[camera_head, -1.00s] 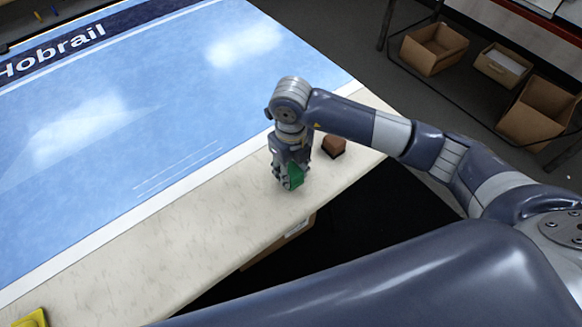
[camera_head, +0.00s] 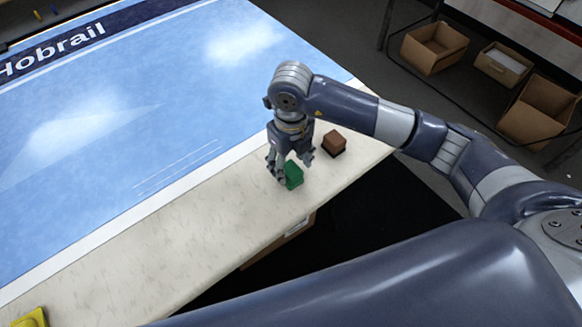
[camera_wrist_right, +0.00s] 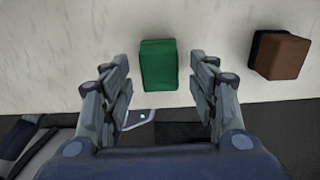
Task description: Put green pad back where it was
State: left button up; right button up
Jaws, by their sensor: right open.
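The green pad (camera_head: 293,175) is a small block lying on the pale strip of the table near its front edge. My right gripper (camera_head: 291,165) is open and just above and behind it, partly beside it in the head view. In the right wrist view the green pad (camera_wrist_right: 158,65) lies ahead of and between the two spread fingers (camera_wrist_right: 160,82), with clear space on both sides. My left gripper is not in view.
A brown block (camera_head: 334,144) stands to the right of the green pad; it also shows in the wrist view (camera_wrist_right: 279,55). A yellow object (camera_head: 32,318) is at the table's lower left. A blue printed sheet (camera_head: 110,130) covers most of the table. Cardboard boxes (camera_head: 434,48) stand beyond.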

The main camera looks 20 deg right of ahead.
aim_at(291, 169)
notch_tip(291, 169, up, 9)
jog(key=shift+r+b, duration=0.2)
jog(key=shift+b, duration=0.15)
dwell(0.4)
